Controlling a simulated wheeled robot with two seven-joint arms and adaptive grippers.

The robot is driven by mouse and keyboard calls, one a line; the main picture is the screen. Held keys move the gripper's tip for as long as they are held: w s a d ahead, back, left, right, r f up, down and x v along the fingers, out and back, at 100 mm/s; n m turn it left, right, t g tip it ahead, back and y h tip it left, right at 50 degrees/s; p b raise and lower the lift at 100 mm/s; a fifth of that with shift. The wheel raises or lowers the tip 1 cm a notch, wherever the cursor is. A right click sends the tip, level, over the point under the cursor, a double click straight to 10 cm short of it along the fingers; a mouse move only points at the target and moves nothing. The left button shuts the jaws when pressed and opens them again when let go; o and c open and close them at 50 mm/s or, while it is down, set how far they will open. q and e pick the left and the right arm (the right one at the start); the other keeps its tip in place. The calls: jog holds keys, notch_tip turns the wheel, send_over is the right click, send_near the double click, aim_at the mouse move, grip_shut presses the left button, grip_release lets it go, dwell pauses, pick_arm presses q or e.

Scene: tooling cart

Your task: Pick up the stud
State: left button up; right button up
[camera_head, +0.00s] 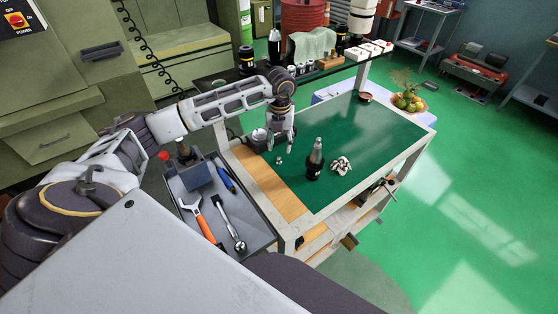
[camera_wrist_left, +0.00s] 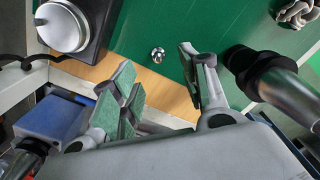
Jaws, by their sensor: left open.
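The stud (camera_head: 279,160) is a small shiny metal piece lying on the green top of the cart (camera_head: 375,135), close to its wooden strip. It also shows in the left wrist view (camera_wrist_left: 157,54), small and silvery on the green surface. My left gripper (camera_head: 281,147) is above the cart top, pointing down, just beyond the stud in the head view. In the left wrist view its fingers (camera_wrist_left: 158,72) are spread wide, with the stud seen beyond the gap between their tips. The gripper is open and empty, apart from the stud. My right gripper is not in view.
A dark bottle with a grey top (camera_head: 315,160) stands right of the stud, close to one finger in the wrist view. A black device with a silver knob (camera_wrist_left: 62,27) is on the left. A tool tray (camera_head: 263,236) adjoins the cart.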

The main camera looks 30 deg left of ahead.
aim_at(279, 157)
pick_arm(q)
notch_tip(279, 157, down, 2)
jog(key=shift+f, duration=0.4)
jog(key=shift+f+p, duration=0.3)
jog(key=shift+f, duration=0.1)
notch_tip(279, 157, down, 4)
jog(key=shift+s+a+r+p, duration=0.15)
jog(key=shift+r+p, duration=0.1)
jog(key=shift+p, duration=0.25)
jog(key=shift+f, duration=0.45)
grip_shut()
